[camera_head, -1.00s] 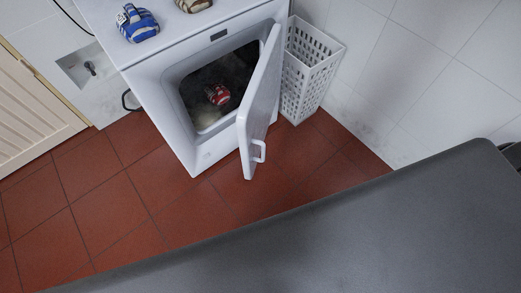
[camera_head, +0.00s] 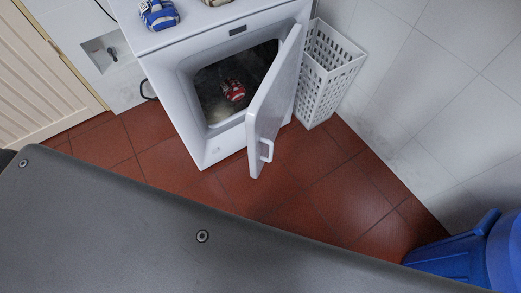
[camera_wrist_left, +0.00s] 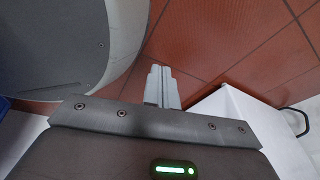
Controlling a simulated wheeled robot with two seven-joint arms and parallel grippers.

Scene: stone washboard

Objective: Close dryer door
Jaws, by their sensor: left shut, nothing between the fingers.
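The white dryer (camera_head: 190,127) stands against the wall in the head view. Its door (camera_head: 274,100) is swung wide open on the right side, with a white handle (camera_head: 267,151) at its free edge. A red and white bundle (camera_head: 232,90) lies inside the dark drum. My left gripper (camera_wrist_left: 160,72) shows in the left wrist view, shut and empty, above the red tiles. A white box-like body, probably the dryer, is to its right in that view. Neither gripper shows in the head view, and my right gripper is not seen.
A white perforated basket (camera_head: 322,85) stands just right of the door. A blue bin (camera_head: 452,258) is at the lower right. A blue and white bundle (camera_head: 158,14) lies on the dryer top. Red tiled floor (camera_head: 330,195) is clear in front of the dryer.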

